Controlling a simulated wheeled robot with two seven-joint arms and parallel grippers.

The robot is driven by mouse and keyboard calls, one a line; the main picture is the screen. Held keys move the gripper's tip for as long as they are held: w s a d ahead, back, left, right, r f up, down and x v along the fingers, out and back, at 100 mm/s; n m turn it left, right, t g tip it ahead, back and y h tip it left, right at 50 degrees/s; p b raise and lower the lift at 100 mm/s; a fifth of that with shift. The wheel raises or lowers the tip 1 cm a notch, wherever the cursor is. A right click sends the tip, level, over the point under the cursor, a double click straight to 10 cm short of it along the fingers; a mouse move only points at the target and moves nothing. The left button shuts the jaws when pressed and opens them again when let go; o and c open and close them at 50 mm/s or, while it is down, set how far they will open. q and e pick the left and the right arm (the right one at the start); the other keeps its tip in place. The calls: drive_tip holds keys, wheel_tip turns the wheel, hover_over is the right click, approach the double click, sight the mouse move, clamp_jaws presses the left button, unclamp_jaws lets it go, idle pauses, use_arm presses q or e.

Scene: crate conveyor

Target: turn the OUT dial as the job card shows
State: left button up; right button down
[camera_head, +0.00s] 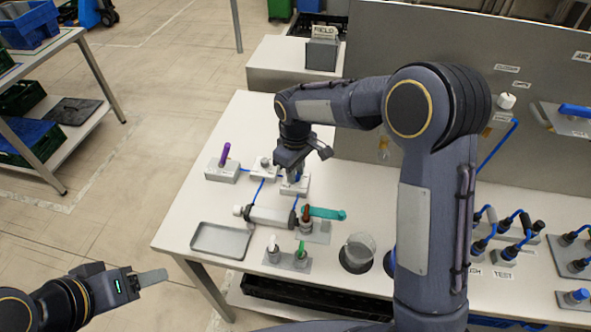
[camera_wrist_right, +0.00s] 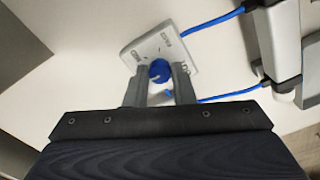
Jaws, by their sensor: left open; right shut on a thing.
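The blue dial knob (camera_wrist_right: 160,70) sits on a small white block (camera_wrist_right: 134,53) with dark lettering, partly readable as OUT, in the right wrist view. The two fingers of my right gripper (camera_wrist_right: 162,85) stand on either side of the knob and are shut on it. In the head view my right gripper (camera_head: 293,172) reaches down onto this block (camera_head: 301,188) on the table, hiding most of the knob. My left gripper (camera_head: 150,278) is open and empty, low at the left, off the table's front edge. I cannot make out a job card with dial settings.
A second white block (camera_head: 263,169) stands left of the dial block.

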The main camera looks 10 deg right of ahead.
drive_tip(key=shift+n, duration=0.5)
drive_tip(key=c, duration=1.2)
unclamp_jaws()
drive_tip(key=shift+c, duration=0.2)
wheel_tip(320, 180, up, 8)
drive_tip(key=shift+f, duration=0.1)
